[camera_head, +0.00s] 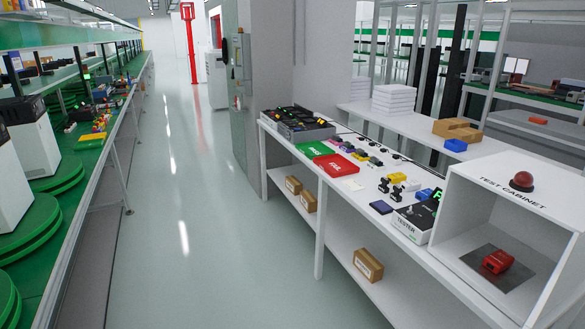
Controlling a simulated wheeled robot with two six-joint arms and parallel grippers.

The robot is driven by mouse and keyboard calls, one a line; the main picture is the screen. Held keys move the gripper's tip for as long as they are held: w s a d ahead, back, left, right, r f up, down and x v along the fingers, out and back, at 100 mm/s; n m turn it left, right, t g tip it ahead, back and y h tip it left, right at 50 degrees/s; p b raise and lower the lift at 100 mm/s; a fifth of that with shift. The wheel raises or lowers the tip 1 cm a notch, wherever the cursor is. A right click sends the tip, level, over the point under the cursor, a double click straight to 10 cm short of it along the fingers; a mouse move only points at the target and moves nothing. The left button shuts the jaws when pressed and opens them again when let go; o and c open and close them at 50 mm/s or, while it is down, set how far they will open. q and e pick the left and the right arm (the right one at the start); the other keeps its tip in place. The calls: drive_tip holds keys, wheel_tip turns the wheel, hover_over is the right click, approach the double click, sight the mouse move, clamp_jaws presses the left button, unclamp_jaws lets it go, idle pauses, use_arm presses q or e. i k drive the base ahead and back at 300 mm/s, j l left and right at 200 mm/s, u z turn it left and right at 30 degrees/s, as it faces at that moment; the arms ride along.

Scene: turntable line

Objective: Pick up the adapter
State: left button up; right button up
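Neither of my grippers shows in the head view. I cannot tell for certain which item is the adapter. Several small dark pieces (375,161) lie in a loose row on the white workbench (345,197), behind the trays. A red block-like object (497,261) sits on a dark plate inside the white test cabinet (485,215) at the right.
A green tray (315,149) and a red tray (337,165) lie flat on the bench near dark bins (300,123). Cardboard boxes (368,265) sit on the lower shelf. The aisle floor (190,200) is clear. A green conveyor line (75,175) runs along the left.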

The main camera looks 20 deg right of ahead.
sight(498, 261)
drive_tip(key=i+l+z, duration=0.1)
drive_tip(key=i+z, duration=0.3)
drive_tip(key=i, duration=0.15)
drive_tip(key=i+j+z, duration=0.1)
drive_tip(key=i+z, duration=0.3)
drive_tip(key=i, duration=0.15)
drive_tip(key=i+j+z, duration=0.25)
drive_tip(key=i+z, duration=0.2)
drive_tip(key=i, duration=0.05)
